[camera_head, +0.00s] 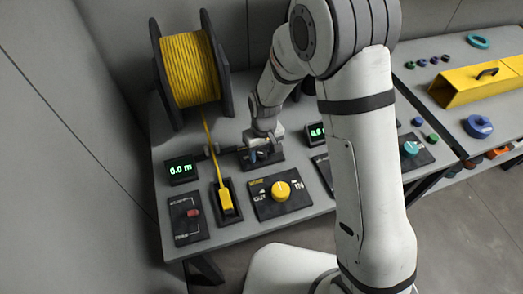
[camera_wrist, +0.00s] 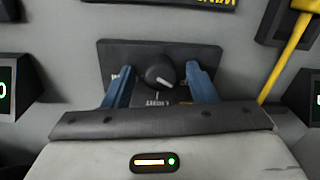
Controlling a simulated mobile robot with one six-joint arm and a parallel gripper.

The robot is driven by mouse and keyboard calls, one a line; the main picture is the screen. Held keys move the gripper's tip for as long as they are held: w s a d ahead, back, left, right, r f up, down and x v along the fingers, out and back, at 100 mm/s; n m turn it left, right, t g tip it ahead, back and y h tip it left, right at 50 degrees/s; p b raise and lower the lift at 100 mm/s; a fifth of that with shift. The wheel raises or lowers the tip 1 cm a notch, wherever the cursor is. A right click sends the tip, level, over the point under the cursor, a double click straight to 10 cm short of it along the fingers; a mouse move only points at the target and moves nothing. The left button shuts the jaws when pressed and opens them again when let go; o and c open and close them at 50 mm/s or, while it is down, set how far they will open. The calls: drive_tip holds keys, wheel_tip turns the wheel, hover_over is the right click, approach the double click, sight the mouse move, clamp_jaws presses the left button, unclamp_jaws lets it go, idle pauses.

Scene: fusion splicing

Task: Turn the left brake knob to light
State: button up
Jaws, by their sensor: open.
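The brake knob (camera_wrist: 158,74) is dark and round with a white mark on its lower side in the wrist view. It sits on a black plate (camera_wrist: 205,53), with an upside-down, partly covered label reading LIGHT below it. My gripper (camera_wrist: 159,70) is open, with one blue finger on each side of the knob. Gaps show between the knob and both fingers, so it is not gripped. In the head view my gripper (camera_head: 262,154) is over the black plate (camera_head: 274,161) in front of the spool, and the knob is hidden there.
A yellow cable spool (camera_head: 190,68) stands behind left. A 0.0 m display (camera_head: 181,170), a yellow lever (camera_head: 225,199), a red switch (camera_head: 193,213) and a yellow OUT/IN knob (camera_head: 281,191) are nearby. A second display (camera_head: 317,131) stands to the right.

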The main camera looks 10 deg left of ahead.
drive_tip(key=c, duration=1)
drive_tip(key=shift+m, duration=0.3)
drive_tip(key=m+b, duration=0.2)
drive_tip(key=m, duration=0.2)
drive_tip(key=shift+f+m, duration=0.1)
drive_tip(key=shift+m, duration=0.2)
drive_tip(key=m+b, duration=0.1)
drive_tip(key=m, duration=0.5)
drive_tip(key=shift+b, duration=0.4)
drive_tip(key=shift+m, duration=0.4)
drive_tip(key=o, duration=1)
